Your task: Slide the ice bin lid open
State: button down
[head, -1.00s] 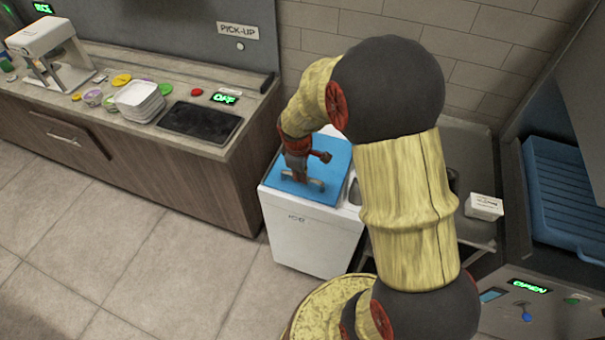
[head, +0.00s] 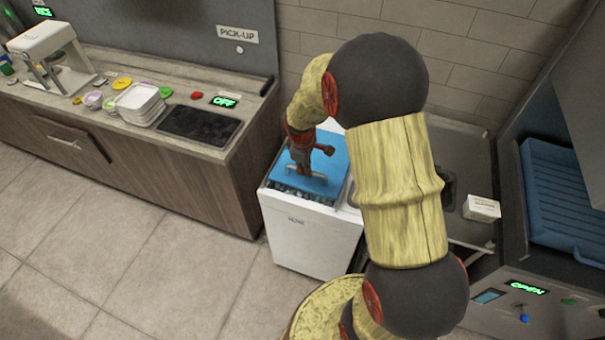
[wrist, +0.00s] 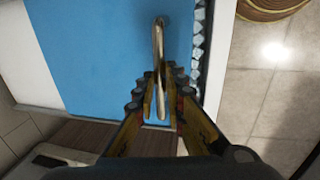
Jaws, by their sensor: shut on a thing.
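The ice bin (head: 308,238) is a white box with a blue lid (head: 333,158) on top. The lid is partly slid back, and a strip of ice (head: 302,194) shows along the front edge. In the wrist view the ice (wrist: 197,50) is a narrow band at the right of the blue lid (wrist: 90,50). My gripper (head: 305,172) is over the lid. In the wrist view my gripper (wrist: 160,88) is shut on the pale bar handle (wrist: 158,40), with the handle between its fingers.
A wooden counter (head: 180,185) with a black panel, stacked white dishes (head: 140,103) and colored lids stands to the left. A tiled wall is behind the bin. A metal counter with a small white box (head: 481,208) and a blue-lined machine (head: 565,195) are at the right. Open floor lies in front.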

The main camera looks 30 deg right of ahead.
jog(key=p, duration=0.4)
send_over(324, 140)
jog(key=c, duration=1.9)
grip_release()
jog(key=shift+o, duration=0.3)
jog(key=shift+r, duration=0.1)
notch_tip(324, 140, up, 12)
jog(key=s+a, duration=0.1)
jog(key=a, duration=0.1)
jog(key=shift+s+f, duration=0.15)
jog(key=shift+f, duration=0.1)
